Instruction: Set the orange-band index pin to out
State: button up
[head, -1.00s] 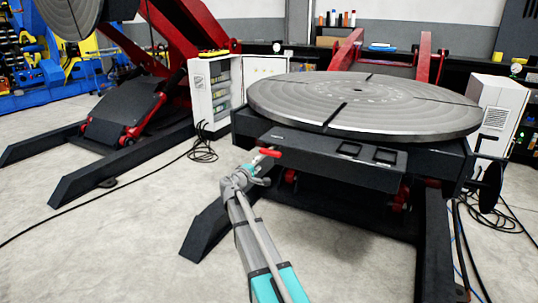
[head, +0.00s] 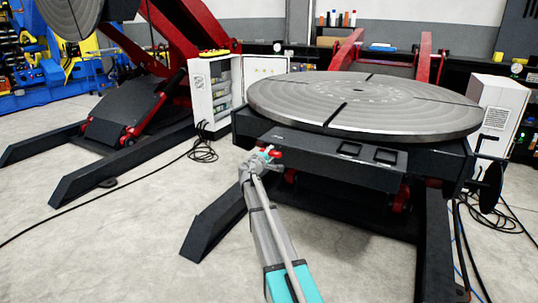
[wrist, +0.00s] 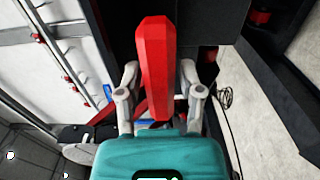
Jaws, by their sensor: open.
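A red, faceted handle (wrist: 157,60) fills the middle of the wrist view. It lies between the spread fingers of my gripper (wrist: 160,80), with a gap visible on either side. In the head view the red handle (head: 276,153) sticks out at the front left of the positioner's dark frame, partly covered by my gripper (head: 266,157). My gripper is open around the handle, not clamped on it. I cannot make out an orange band or tell whether this handle belongs to the index pin.
The positioner's round grey table (head: 290,97) sits above the dark front frame (head: 330,155). A handwheel (head: 491,186) is at its right. A white cabinet (head: 217,95) stands behind left. A dark floor leg (head: 213,222) is close left of my arm.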

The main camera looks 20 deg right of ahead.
grip_shut()
jog(key=shift+v, duration=2.05)
grip_release()
jog(key=shift+s+a, duration=0.1)
jog(key=v, duration=1.1)
jog(key=shift+s+a, duration=0.3)
